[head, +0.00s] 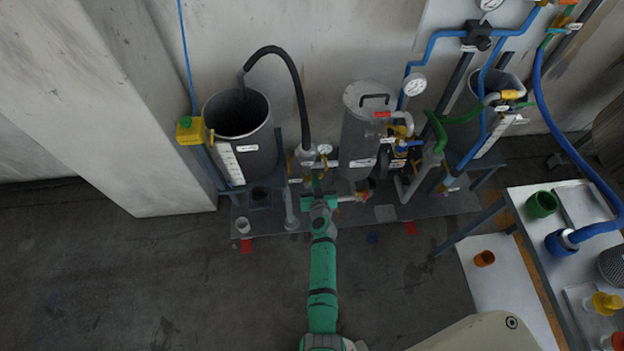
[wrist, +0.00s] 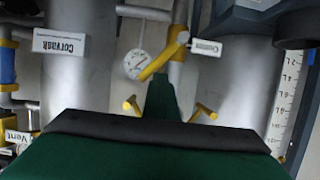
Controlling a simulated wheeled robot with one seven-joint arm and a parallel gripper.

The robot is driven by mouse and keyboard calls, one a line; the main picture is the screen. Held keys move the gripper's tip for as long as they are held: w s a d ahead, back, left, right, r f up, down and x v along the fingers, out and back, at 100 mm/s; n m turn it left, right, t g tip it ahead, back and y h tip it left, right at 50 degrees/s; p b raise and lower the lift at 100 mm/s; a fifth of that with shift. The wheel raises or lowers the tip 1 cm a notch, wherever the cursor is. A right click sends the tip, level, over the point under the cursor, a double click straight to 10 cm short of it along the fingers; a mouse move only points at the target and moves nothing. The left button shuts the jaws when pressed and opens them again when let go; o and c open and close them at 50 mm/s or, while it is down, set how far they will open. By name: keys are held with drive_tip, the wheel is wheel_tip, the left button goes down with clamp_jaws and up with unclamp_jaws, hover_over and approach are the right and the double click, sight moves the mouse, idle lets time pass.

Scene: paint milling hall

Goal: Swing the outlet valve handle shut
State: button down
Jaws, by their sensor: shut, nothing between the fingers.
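My gripper (head: 317,190) reaches toward the pipework at the foot of the wall equipment. In the wrist view its green fingers (wrist: 162,88) are together, with nothing between them. A yellow bar-like handle (wrist: 162,60) slants just beyond the fingertips, beside a round gauge (wrist: 137,64). I cannot tell whether the fingers touch it, nor whether it is the outlet valve handle. Two short yellow levers (wrist: 131,105) and (wrist: 204,112) stand either side of the fingers. In the head view my gripper and arm hide part of the piping.
An open grey tank (head: 215,150) stands left and a lidded cylinder (head: 362,140) right of my gripper. A table (head: 560,240) with cups stands at right. The floor at left (head: 120,270) is mostly clear.

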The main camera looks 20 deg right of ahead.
drive_tip(key=shift+d, duration=0.25)
drive_tip(key=shift+s+d+f, duration=0.3)
drive_tip(key=shift+d+f, duration=0.15)
drive_tip(key=shift+d, duration=0.3)
drive_tip(key=shift+s+d+f, duration=0.15)
drive_tip(key=shift+d+f, duration=0.45)
drive_tip(key=shift+d, duration=0.05)
drive_tip(key=shift+s+d+f, duration=0.1)
drive_tip(key=shift+d+f, duration=0.3)
drive_tip(key=shift+f, duration=0.4)
